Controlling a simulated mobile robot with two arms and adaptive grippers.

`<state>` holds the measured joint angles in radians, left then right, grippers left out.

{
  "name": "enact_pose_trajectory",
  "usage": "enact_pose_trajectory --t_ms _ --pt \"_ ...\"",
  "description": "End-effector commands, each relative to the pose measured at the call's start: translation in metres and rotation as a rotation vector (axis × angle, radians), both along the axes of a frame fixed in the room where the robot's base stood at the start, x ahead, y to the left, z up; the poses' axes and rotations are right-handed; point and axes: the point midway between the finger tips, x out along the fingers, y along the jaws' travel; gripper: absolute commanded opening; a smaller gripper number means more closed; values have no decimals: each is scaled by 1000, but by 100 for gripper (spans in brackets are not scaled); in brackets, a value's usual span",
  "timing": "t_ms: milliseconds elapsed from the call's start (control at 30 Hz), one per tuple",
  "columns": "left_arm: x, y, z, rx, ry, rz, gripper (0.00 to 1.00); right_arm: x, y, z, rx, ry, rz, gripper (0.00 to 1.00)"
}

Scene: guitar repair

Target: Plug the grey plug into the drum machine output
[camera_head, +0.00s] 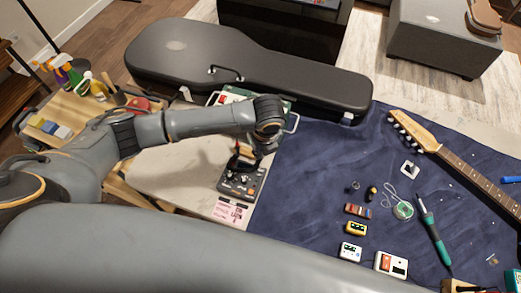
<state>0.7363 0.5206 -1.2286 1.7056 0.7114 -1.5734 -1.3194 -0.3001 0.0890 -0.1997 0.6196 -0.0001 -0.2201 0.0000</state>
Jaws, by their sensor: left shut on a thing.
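A dark device with several knobs and buttons, which looks like the drum machine (238,186), lies on the pale table top left of the blue mat. My left gripper (243,160) is right over its far part, pointing down. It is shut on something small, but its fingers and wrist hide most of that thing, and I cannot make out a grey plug. I cannot tell whether the gripper touches the device. The output socket cannot be made out. My right gripper is out of view.
A black guitar case (180,58) lies behind the arm. The blue mat (300,190) holds small pedals, a green-handled soldering iron (434,232) and a guitar (465,170). A pink label sheet (229,213) lies in front of the device. Spray bottles (72,74) stand at the left.

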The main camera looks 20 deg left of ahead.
Motion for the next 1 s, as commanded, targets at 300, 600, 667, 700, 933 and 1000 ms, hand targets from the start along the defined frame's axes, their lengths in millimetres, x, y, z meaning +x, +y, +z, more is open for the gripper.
enact_pose_trajectory --t_ms 300,600,667,700,933,1000 --pt "0 0 -28 -1 -1 0 0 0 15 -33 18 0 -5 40" --pt "0 0 -50 1 1 1 0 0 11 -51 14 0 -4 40" --pt "0 0 -54 1 1 1 0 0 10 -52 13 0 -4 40" --pt "0 0 -56 0 0 1 0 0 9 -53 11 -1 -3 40" --pt "0 0 -59 -1 -1 0 0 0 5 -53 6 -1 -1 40" --pt "0 0 -59 -1 -1 0 0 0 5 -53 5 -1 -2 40"
